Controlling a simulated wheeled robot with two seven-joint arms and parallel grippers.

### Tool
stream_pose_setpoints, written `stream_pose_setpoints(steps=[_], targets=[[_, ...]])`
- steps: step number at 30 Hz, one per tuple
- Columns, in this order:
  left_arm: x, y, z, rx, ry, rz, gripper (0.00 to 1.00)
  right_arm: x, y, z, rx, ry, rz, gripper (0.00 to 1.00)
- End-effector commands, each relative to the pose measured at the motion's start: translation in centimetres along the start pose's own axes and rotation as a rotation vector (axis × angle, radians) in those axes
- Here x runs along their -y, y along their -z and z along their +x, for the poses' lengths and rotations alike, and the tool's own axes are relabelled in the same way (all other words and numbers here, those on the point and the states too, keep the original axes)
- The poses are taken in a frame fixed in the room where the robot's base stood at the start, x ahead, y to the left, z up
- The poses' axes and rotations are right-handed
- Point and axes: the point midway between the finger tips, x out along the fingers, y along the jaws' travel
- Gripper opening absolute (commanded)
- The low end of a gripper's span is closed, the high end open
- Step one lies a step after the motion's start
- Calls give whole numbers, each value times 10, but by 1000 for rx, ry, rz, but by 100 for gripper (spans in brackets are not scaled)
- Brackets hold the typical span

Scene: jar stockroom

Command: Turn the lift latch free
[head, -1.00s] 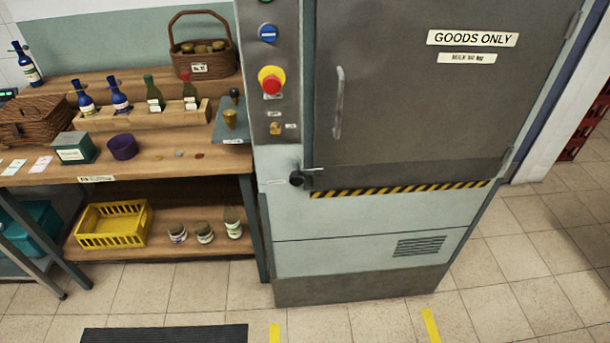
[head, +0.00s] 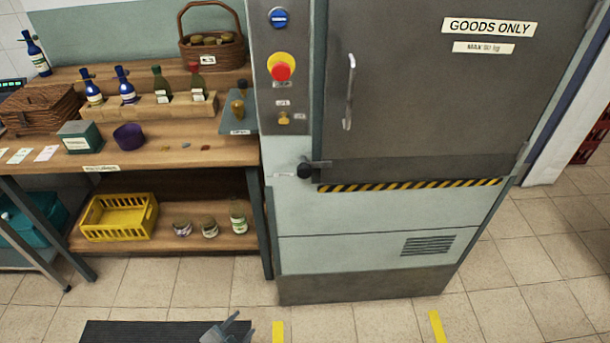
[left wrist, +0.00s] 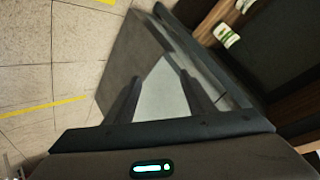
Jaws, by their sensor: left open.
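The lift latch (head: 306,170) is a small black knob with a short metal arm, at the lower left corner of the grey lift door (head: 420,100). My left gripper (head: 234,322) shows at the bottom edge of the head view, low in front of the lift and well apart from the latch. In the left wrist view its two fingers (left wrist: 161,95) are spread with nothing between them, and the lift's lower body lies beyond. The latch cannot be made out in the left wrist view. My right gripper is not in view.
A wooden bench (head: 160,158) with bottles, a basket and small boxes stands left of the lift. Its lower shelf holds a yellow crate (head: 119,217) and three jars. A dark mat (head: 150,332) lies on the floor.

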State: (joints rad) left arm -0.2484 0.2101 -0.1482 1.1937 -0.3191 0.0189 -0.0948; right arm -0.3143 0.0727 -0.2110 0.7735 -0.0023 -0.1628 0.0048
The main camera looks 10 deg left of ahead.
Motion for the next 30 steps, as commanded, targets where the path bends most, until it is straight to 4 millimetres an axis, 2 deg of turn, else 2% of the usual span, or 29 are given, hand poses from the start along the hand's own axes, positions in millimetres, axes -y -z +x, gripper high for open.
stream_pose_setpoints(steps=[1,4,6,9,12,15,18,21,30], targets=[[30,36,7,-92,46,64,50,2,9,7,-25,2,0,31],[82,112,2,-265,137,195,50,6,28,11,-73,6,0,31],[113,165,-10,-383,203,292,50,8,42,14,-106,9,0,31],[148,235,-38,-539,296,430,50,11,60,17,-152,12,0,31],[170,291,-72,-668,378,551,50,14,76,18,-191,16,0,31],[182,330,-101,-759,442,646,50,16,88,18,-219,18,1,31],[187,352,-121,-814,480,702,50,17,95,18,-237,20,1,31],[189,361,-130,-836,497,727,50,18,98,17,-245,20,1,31],[190,363,-131,-838,499,729,50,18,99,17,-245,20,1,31]])
